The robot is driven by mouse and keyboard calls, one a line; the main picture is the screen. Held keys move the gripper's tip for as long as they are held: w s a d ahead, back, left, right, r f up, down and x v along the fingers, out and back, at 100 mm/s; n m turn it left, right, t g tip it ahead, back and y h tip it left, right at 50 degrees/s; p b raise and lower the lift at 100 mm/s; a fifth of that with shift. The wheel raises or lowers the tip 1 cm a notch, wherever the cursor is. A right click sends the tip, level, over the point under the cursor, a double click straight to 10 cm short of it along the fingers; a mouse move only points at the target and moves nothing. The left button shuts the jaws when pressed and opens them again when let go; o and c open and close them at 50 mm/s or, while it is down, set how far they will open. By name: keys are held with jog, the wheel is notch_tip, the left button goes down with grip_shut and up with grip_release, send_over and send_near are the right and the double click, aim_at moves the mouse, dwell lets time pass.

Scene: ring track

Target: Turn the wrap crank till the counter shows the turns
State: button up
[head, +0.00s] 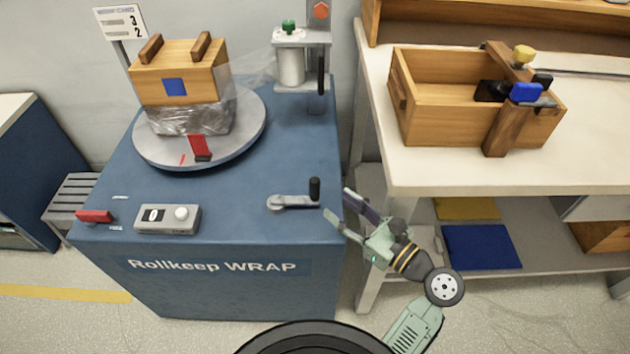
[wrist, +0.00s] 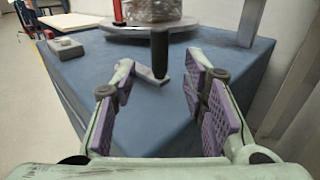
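The wrap crank (head: 292,202) lies on the blue wrapper top near its front right corner, its arm pointing right with an upright black handle (head: 314,188) at the end. My gripper (head: 338,204) is open and empty, just right of the handle, apart from it. In the wrist view the handle (wrist: 159,52) stands ahead, between the two purple-padded fingers. The counter is on a grey box (head: 180,219) at the front left; its small window seems to read 0. The turntable (head: 245,125) carries a wooden crate (head: 190,82) with clear film around its lower part.
A red switch (head: 94,216) sits at the left edge. The film post (head: 317,60) stands behind. A white workbench (head: 430,178) with an open wooden box (head: 440,125) is close on the right.

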aim_at(319, 191)
jog(key=x, duration=0.8)
jog(key=shift+w+a+p, duration=0.2)
jog(key=shift+a+p, duration=0.05)
jog(key=shift+p, duration=0.1)
jog(key=shift+c, duration=0.5)
grip_shut()
